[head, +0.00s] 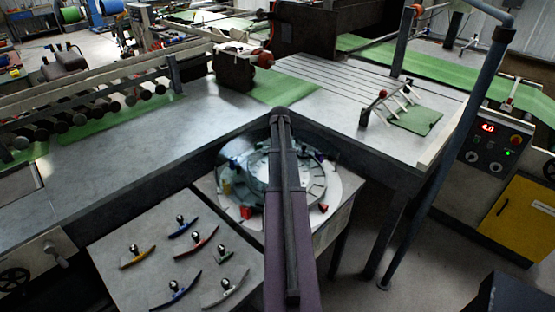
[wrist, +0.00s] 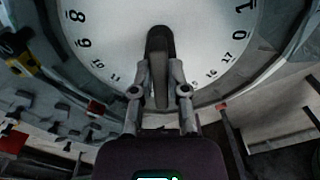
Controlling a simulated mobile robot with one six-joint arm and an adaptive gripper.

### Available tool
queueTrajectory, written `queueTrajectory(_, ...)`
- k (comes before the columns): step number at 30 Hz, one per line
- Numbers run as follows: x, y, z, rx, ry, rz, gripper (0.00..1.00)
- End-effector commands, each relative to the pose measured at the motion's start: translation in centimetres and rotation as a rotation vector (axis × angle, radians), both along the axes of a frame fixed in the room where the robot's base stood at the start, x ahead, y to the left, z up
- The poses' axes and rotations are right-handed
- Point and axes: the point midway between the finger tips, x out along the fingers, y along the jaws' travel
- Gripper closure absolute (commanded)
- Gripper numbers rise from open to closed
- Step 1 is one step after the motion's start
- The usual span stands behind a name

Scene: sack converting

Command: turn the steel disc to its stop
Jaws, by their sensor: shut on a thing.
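The steel disc (wrist: 110,25) fills the top of the wrist view, a pale round plate with black numbers along its rim. A dark upright grip piece (wrist: 160,42) stands near the rim. My gripper (wrist: 161,88) is shut on this piece, one finger on each side. In the head view the round assembly with the disc (head: 316,178) sits on a stand below the table corner. My arm covers its middle, and my gripper is hidden there. Small red blocks show at its edge, on the left (head: 246,212) and right (head: 323,208). I cannot tell which part is the stop.
A grey side table (head: 150,225) at front left holds several curved coloured pieces with knobs. The large grey table (head: 180,125) runs behind the disc. A slanted blue-grey post (head: 440,160) stands at right, near a control cabinet (head: 487,148) with a yellow door.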

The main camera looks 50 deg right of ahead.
Motion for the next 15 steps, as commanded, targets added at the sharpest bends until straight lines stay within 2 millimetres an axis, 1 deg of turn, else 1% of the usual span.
queueTrajectory(1,0.28,0.07,0.03,0.003,-0.007,0.0,1.0)
queueTrajectory(9,0.19,-0.07,0.03,0.002,-0.008,-0.001,1.0)
queueTrajectory(10,0.19,-0.08,0.03,0.002,-0.008,-0.001,0.71)
queueTrajectory(11,0.18,-0.1,0.03,0.002,-0.008,-0.001,0.62)
queueTrajectory(12,0.16,-0.11,0.03,0.002,-0.007,-0.001,0.51)
queueTrajectory(13,0.13,-0.12,0.03,0.002,-0.006,-0.001,0.46)
queueTrajectory(15,0.07,-0.15,0.03,0.002,-0.006,-0.001,0.46)
